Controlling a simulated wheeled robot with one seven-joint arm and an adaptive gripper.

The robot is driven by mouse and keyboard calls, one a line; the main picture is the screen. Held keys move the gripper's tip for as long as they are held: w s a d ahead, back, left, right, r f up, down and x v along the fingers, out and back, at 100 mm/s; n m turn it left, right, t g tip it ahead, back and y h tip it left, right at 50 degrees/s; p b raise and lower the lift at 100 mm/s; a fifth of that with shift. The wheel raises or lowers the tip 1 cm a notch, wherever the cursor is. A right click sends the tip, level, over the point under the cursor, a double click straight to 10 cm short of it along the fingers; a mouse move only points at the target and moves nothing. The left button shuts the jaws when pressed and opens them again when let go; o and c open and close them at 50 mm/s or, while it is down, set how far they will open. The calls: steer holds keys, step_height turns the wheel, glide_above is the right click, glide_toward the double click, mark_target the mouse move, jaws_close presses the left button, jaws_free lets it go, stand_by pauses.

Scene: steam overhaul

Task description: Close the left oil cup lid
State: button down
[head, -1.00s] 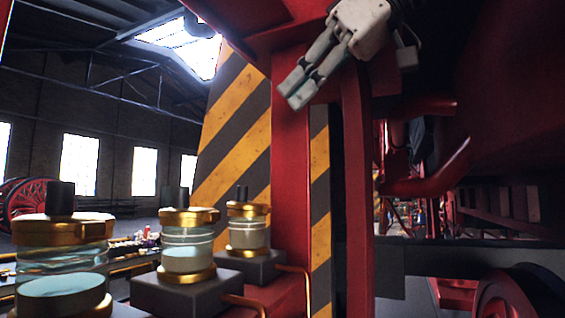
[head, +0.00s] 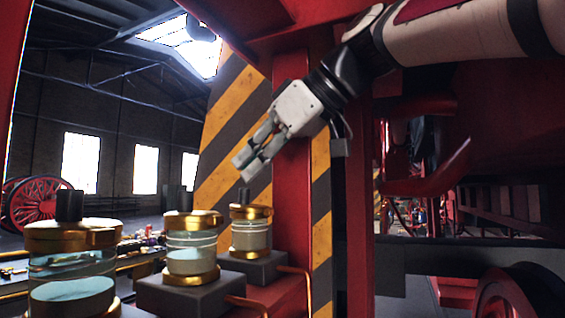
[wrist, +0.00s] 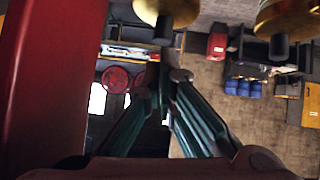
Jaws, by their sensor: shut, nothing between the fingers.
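Three glass oil cups with gold lids and black knobs stand in a row in the head view. The left oil cup (head: 72,270) is nearest and largest; its gold lid (head: 72,238) sits across its top and looks level. The middle cup (head: 191,250) and the far cup (head: 250,231) also have lids on top. My gripper (head: 243,165) is shut and empty, pointing down-left above the far cup, apart from all the cups. In the wrist view, two gold lids (wrist: 168,10) (wrist: 290,14) with dark knobs show upside down at the top edge, beyond the fingertips (wrist: 166,65).
A red post (head: 291,160) stands right behind my gripper, beside a yellow-and-black striped panel (head: 232,125). Copper pipes (head: 250,303) run from the cup blocks. Red machinery fills the right side. Open air lies above the left cup.

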steer(key=shift+f, duration=0.2)
steer(key=shift+f, duration=0.1)
steer(key=shift+w+a+f+b, duration=0.2)
steer(key=shift+a+f+b, duration=0.15)
steer(key=shift+f+b, duration=0.3)
steer(key=shift+r, duration=0.1)
